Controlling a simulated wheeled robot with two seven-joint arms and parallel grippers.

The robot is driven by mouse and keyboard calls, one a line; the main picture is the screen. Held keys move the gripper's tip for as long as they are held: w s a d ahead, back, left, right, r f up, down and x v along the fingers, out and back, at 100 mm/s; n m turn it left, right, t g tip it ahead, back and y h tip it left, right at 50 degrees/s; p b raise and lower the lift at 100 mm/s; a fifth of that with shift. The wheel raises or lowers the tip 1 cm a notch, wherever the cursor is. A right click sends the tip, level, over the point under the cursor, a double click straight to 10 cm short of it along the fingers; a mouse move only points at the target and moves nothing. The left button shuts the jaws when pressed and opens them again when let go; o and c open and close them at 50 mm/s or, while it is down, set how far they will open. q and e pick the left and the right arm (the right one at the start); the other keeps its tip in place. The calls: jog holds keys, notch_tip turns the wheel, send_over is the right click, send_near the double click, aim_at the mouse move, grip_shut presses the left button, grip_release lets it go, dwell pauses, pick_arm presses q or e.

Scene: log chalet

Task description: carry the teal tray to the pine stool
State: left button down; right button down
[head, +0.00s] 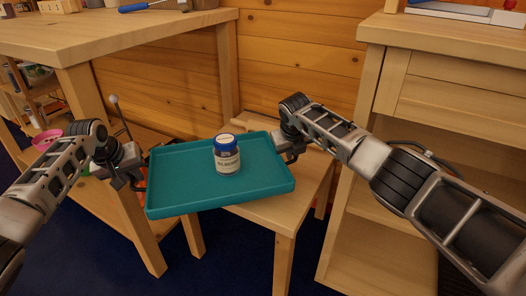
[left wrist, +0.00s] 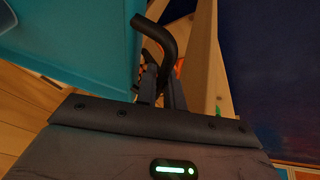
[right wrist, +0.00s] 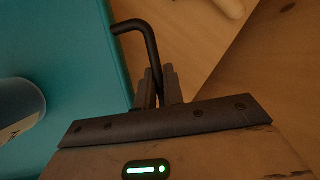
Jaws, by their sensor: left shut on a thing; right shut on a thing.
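The teal tray (head: 180,190) is roughly level and bears a small jar (head: 227,160) with a white label and blue lid, standing upright. My left gripper (head: 138,184) is shut on the tray's black handle at the left end; the bent handle also shows in the left wrist view (left wrist: 165,38). My right gripper (head: 289,158) is shut on the handle at the right end, seen in the right wrist view (right wrist: 148,40). The pine stool (head: 267,217) is beneath the tray's right part; the tray's left part overhangs it. Whether the tray touches the stool cannot be told.
A wooden workbench (head: 75,45) with a lower shelf stands at left, its front leg close to the tray. A wooden cabinet (head: 445,110) stands at right, close to my right arm. The log wall (head: 290,50) is behind. Dark blue floor (head: 230,270) shows below.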

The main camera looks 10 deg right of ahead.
pick_arm(q)
jog(key=shift+d, duration=0.15)
pick_arm(e)
jog(key=shift+a, duration=0.15)
